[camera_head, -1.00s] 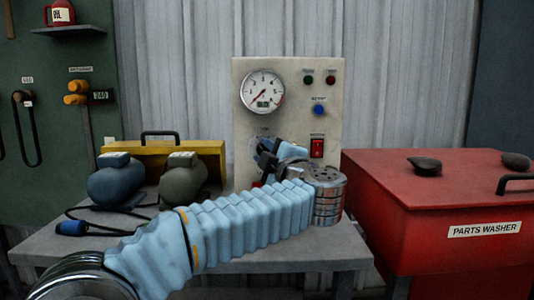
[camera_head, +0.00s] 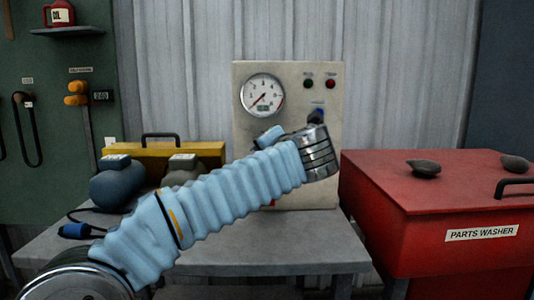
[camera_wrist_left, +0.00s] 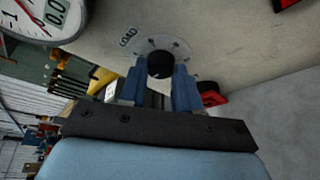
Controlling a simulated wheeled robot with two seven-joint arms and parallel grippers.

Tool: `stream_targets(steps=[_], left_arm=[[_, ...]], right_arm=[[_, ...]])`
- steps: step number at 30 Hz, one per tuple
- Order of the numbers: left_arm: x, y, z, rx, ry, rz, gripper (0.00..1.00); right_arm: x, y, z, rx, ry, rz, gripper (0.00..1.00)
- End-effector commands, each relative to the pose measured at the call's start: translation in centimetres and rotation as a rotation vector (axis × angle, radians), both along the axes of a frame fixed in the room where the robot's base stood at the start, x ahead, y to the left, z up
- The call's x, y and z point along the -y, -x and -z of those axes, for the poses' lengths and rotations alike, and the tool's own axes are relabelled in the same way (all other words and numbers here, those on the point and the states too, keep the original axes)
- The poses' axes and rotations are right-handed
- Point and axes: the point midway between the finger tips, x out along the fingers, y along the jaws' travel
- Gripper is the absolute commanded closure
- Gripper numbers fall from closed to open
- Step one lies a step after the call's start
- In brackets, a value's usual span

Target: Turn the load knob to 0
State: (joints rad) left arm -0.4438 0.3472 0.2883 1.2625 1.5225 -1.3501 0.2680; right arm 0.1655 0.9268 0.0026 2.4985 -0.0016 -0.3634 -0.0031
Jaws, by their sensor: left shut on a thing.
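The load knob (camera_wrist_left: 160,62) is a black round knob on a pale disc marked LOAD, seen in the left wrist view. My left gripper (camera_wrist_left: 160,80) has its two blue fingers on either side of the knob, shut on it. In the head view my left arm crosses in front of the cream panel (camera_head: 292,85), and the wrist hides the knob and its scale. The knob's pointer cannot be made out. The round gauge (camera_head: 262,95) on the panel also shows in the left wrist view (camera_wrist_left: 40,15). My right gripper is not in view.
The panel stands on a grey table (camera_head: 290,240). Two dark rounded weights (camera_head: 118,182) and a yellow case (camera_head: 205,152) are at the left. A red parts washer (camera_head: 440,205) stands close on the right. A dark and a red light (camera_head: 330,83) sit high on the panel.

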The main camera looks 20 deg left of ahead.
Motion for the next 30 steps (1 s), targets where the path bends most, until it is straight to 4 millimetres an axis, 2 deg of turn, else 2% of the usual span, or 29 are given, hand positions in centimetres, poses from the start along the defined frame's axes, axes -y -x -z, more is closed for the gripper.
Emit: stream_targets(steps=[18,30], left_arm=[[-0.46,0.09,0.15,0.148,0.536,-0.004,0.98],[-0.51,0.12,0.15,0.203,0.731,-0.003,0.98]], right_arm=[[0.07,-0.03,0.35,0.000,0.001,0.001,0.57],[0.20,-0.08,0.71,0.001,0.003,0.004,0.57]])
